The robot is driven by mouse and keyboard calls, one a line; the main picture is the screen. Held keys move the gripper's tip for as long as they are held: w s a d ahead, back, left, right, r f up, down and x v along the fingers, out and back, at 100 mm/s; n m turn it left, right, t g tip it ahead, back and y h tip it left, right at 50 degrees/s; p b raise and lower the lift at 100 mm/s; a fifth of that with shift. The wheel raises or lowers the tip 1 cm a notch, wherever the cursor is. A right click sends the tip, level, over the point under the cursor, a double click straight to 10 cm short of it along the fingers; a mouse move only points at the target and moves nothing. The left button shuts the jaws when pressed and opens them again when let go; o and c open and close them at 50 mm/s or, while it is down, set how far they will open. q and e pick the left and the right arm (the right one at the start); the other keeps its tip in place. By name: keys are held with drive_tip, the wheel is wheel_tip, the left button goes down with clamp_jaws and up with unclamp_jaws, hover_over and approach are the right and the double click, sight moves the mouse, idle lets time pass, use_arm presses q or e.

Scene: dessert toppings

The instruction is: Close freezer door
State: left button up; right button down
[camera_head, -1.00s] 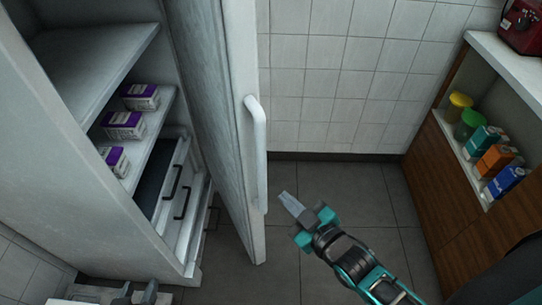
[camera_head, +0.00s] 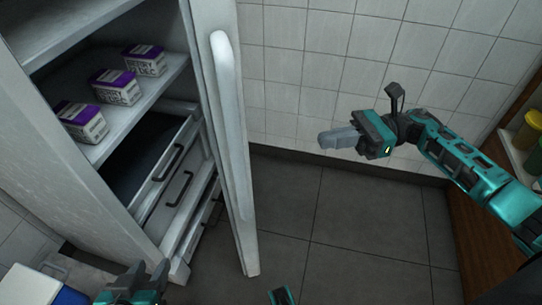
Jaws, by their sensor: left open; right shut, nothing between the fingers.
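The white freezer door (camera_head: 205,110) stands open, swung out from the tall white freezer cabinet (camera_head: 50,150). Its long vertical handle (camera_head: 230,120) faces right. Inside, several purple-and-white boxes (camera_head: 115,88) stand on a shelf above drawers (camera_head: 170,175) with dark handles. My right gripper (camera_head: 322,139) is shut and empty, raised to the right of the door and clear of the handle, in front of the tiled wall. My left gripper (camera_head: 136,268) is at the bottom left edge, open, low in front of the cabinet, partly cut off by the frame.
A wooden shelf unit (camera_head: 475,225) stands at the right, with a yellow-lidded container (camera_head: 528,130) on it. The tiled wall (camera_head: 300,60) closes off the back. The dark floor (camera_head: 340,215) right of the door is clear. A white and blue object (camera_head: 40,288) sits at the bottom left.

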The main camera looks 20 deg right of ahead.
drive_tip(key=a+n, duration=0.1)
drive_tip(key=a, duration=1.2)
drive_tip(key=shift+w+a+g, duration=0.2)
drive_tip(key=shift+w+g, duration=0.2)
drive_tip(key=shift+w, duration=0.05)
drive_tip(key=shift+f, duration=0.1)
